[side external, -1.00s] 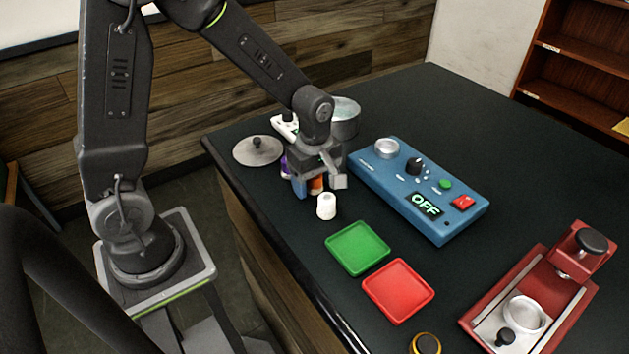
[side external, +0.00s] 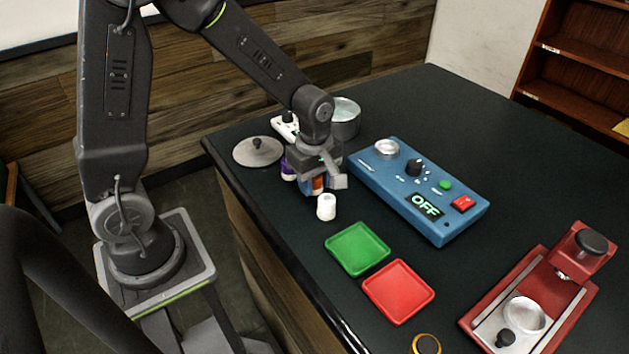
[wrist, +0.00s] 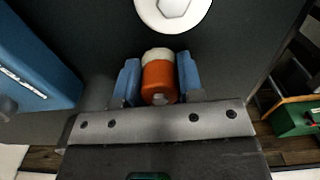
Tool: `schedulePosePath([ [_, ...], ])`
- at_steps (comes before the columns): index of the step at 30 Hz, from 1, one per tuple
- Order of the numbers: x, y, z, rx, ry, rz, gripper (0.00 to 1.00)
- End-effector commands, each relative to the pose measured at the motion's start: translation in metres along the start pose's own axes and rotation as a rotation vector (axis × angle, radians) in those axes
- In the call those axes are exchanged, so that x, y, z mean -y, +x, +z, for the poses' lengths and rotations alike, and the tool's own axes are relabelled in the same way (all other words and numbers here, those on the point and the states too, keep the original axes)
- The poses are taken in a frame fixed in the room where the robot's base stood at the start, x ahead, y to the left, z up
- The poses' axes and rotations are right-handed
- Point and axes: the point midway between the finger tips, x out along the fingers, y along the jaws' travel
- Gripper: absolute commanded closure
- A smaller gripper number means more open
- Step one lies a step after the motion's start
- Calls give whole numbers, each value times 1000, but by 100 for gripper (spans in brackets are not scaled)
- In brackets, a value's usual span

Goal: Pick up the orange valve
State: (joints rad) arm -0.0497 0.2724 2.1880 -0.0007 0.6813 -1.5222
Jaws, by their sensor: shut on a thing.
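The orange valve (wrist: 160,80) shows in the wrist view between the two blue fingers of my gripper (wrist: 158,84). It is orange with a whitish end and a grey hexagonal piece. In the side view, a small orange part of the valve (side external: 318,184) shows between the fingers, and the rest is hidden. My gripper (side external: 317,186) is low at the near left part of the dark table, shut on the valve. I cannot tell whether the valve touches the table.
A white valve (side external: 326,206) stands just in front of my gripper, and a purple one (side external: 287,168) stands close at its left. The blue control box (side external: 420,190) is to the right. Green (side external: 357,248) and red (side external: 398,290) trays lie in front. A grey lid (side external: 258,151) and metal pot (side external: 346,118) are behind.

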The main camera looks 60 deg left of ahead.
Motion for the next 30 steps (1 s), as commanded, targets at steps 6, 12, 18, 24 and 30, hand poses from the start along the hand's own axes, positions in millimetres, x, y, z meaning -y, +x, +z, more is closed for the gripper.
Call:
schedulePosePath([
  [6, -1, -20, 0, 0, 0, 6, 93],
  [12, 7, -52, -18, -1, -9, 5, 93],
  [18, 27, -78, -59, -2, -9, 6, 93],
  [24, 42, -98, -89, -1, -6, 3, 93],
  [30, 43, -109, -105, -1, -2, 2, 93],
])
